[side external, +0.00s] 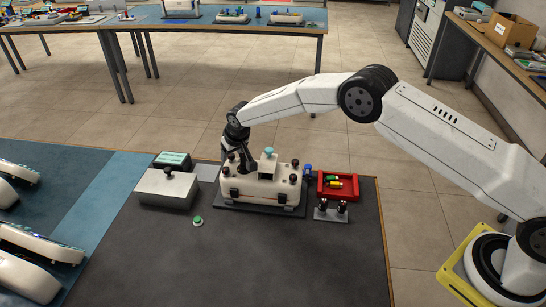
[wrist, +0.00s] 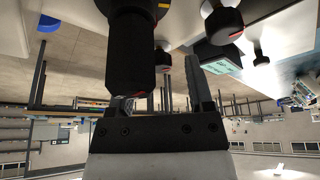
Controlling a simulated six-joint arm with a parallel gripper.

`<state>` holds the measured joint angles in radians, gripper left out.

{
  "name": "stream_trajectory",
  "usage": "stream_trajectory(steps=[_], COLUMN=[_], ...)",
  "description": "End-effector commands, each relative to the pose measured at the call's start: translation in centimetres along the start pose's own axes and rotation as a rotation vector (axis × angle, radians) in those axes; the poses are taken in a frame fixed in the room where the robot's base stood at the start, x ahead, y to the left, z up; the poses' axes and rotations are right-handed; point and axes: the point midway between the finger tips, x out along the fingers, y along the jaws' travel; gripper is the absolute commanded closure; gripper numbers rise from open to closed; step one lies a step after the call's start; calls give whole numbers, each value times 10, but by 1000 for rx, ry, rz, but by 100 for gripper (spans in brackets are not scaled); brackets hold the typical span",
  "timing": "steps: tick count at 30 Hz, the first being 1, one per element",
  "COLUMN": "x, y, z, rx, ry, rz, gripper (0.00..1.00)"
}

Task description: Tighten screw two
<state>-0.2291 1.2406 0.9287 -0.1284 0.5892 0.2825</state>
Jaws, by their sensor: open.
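A white box-like monitor unit (side external: 262,184) sits on a dark base plate on the grey mat. Several dark knob-like screws stand on it, among them one at its right end (side external: 294,166); I cannot tell which is screw two. My gripper (side external: 242,165) is at the left part of the unit's top, pointing down, and its fingertips are hard to make out there. In the wrist view my gripper (wrist: 155,95) has its two fingers apart. A large black cylindrical screw (wrist: 130,60) shows close by, toward the left finger; whether it touches is unclear. A smaller dark screw (wrist: 162,58) is beyond it.
A grey box (side external: 165,190) with a dark knob and a small dark display unit (side external: 172,160) stand left of the monitor. A red tray (side external: 338,186) with coloured parts and a small stand (side external: 331,211) are right. A green button (side external: 198,221) lies in front; the front mat is clear.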

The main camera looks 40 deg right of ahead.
Motion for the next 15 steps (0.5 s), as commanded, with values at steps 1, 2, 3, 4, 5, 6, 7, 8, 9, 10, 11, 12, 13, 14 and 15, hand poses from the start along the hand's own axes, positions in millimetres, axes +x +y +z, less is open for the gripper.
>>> stream_trajectory(steps=[1, 2, 3, 4, 5, 6, 7, 8, 9, 10, 11, 12, 13, 14, 15], x=[2, 2, 3, 3, 3, 3, 3, 3, 3, 3, 3, 3, 3, 3, 3], y=[0, 0, 0, 0, 0, 0, 0, 0, 0, 0, 0, 0, 0, 0, 0], z=[0, 0, 0, 0, 0, 0, 0, 0, 0, 0, 0, 0, 0, 0, 0], rx=[0, 0, 0, 0, 0, 0, 0, 0, 0, 0, 0, 0, 0, 0, 0], ry=[0, 0, 0, 0, 0, 0, 0, 0, 0, 0, 0, 0, 0, 0, 0], rz=[0, 0, 0, 0, 0, 0, 0, 0, 0, 0, 0, 0, 0, 0, 0], gripper=[34, 34, 34, 34, 34, 34, 34, 34, 34, 34, 34, 40, 49, 59, 72])
